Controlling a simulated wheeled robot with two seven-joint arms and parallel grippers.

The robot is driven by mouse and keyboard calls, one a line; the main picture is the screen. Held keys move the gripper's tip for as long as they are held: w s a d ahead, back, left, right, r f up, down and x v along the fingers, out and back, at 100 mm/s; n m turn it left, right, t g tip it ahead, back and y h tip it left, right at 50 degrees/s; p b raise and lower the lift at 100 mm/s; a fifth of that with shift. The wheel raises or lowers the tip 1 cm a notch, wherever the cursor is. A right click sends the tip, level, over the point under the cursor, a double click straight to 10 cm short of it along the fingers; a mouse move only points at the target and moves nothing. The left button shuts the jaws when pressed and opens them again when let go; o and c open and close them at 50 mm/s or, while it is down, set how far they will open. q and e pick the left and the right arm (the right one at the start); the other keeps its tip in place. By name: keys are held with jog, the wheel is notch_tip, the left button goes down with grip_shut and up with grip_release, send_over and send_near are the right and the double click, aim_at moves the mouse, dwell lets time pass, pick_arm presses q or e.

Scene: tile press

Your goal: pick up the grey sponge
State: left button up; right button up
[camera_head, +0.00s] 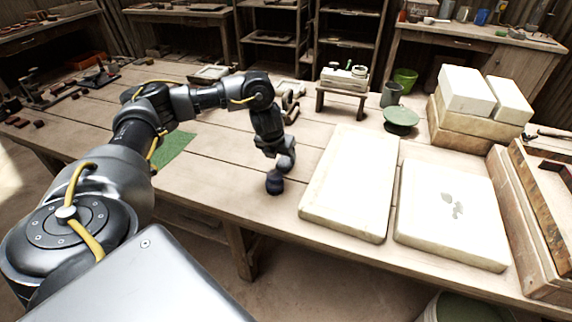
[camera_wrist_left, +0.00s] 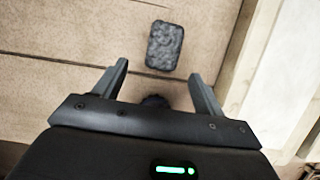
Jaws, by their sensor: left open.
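The grey sponge (camera_wrist_left: 165,46) is a dark grey, mottled, rounded block lying on the wooden table. In the left wrist view it lies ahead of and between the lines of my fingers, apart from both. My left gripper (camera_wrist_left: 160,78) is open with nothing between the fingertips. In the head view my left gripper (camera_head: 286,160) hangs over the table, left of the white slabs; I cannot make out the sponge there, probably hidden by the arm. My right gripper is not in view.
A small dark rounded thing (camera_head: 274,183) shows below the gripper, near the front edge. A white slab (camera_head: 350,185) lies just right, with another slab (camera_head: 450,225) beyond it. A green mat (camera_head: 174,149) lies left. A small stand (camera_head: 341,101) is behind.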

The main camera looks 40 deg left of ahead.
aim_at(284, 161)
pick_arm(q)
jog(key=x, duration=0.4)
jog(key=shift+w+r, duration=0.1)
jog(key=shift+w, duration=0.3)
jog(key=shift+w+f, duration=0.15)
jog(key=shift+f, duration=0.3)
jog(key=c, duration=1.1)
jog(key=shift+o, duration=0.2)
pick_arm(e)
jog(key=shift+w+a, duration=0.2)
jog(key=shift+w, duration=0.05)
